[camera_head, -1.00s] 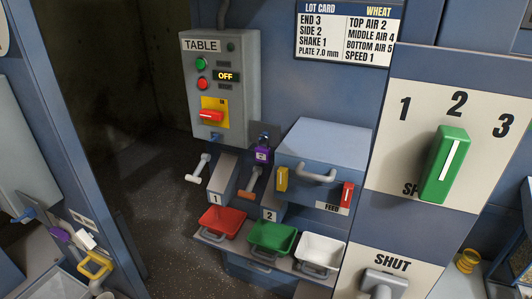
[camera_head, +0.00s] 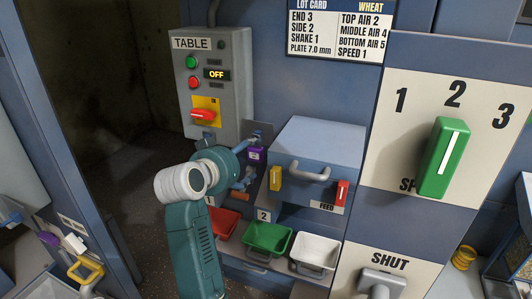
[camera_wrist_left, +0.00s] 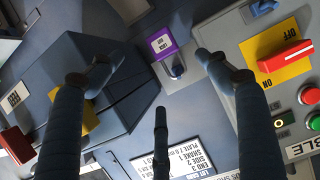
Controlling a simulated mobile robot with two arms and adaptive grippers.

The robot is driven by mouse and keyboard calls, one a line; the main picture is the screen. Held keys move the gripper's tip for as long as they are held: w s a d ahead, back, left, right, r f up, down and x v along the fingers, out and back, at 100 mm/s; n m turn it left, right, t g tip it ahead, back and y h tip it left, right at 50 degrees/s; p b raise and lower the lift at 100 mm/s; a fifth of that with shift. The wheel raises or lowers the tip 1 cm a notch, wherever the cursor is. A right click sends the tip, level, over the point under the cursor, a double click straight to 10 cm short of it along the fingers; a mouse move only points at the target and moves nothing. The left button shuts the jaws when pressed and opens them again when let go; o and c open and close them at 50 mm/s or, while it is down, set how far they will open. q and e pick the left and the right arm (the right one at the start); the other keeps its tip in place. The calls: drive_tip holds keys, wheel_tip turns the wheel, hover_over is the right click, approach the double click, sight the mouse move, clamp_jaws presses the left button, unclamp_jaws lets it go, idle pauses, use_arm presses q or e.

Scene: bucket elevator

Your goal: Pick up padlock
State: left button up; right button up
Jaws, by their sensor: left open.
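The purple padlock (camera_head: 256,155) with a white label hangs on a small plate below the TABLE switch box (camera_head: 216,85). In the left wrist view the padlock (camera_wrist_left: 163,42) shows with its label and grey shackle, between and just beyond my fingertips. My left gripper (camera_head: 249,164) reaches in from below in the head view, its fingers spread on either side of the padlock. In the left wrist view the left gripper (camera_wrist_left: 159,62) is open and empty, with one dark finger on each side and a third below. Whether any finger touches the padlock is unclear. My right gripper is not in view.
Right of the padlock, a blue-grey feed box (camera_head: 321,150) with a handle stands close to my fingers. Below are red (camera_head: 222,222), green (camera_head: 267,237) and white (camera_head: 315,250) bins. A red switch (camera_head: 204,115) sits above left. A dark opening lies at left.

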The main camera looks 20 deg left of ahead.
sight(257, 151)
use_arm(q)
drive_tip(key=x, duration=0.3)
drive_tip(key=p+x, duration=0.1)
drive_tip(key=x, duration=0.1)
drive_tip(key=shift+w+a+r, duration=0.1)
drive_tip(key=shift+w+r, duration=0.1)
drive_tip(key=shift+r, duration=0.2)
drive_tip(key=shift+f+p+x, duration=0.2)
drive_tip(key=shift+p+x, duration=0.3)
drive_tip(key=shift+x, duration=0.85)
drive_tip(key=shift+f+p+x, duration=0.2)
drive_tip(key=shift+p+x, duration=0.25)
drive_tip(key=shift+x, duration=0.85)
drive_tip(key=shift+s+r, duration=0.1)
drive_tip(key=shift+s, duration=0.1)
drive_tip(key=c, duration=1.4)
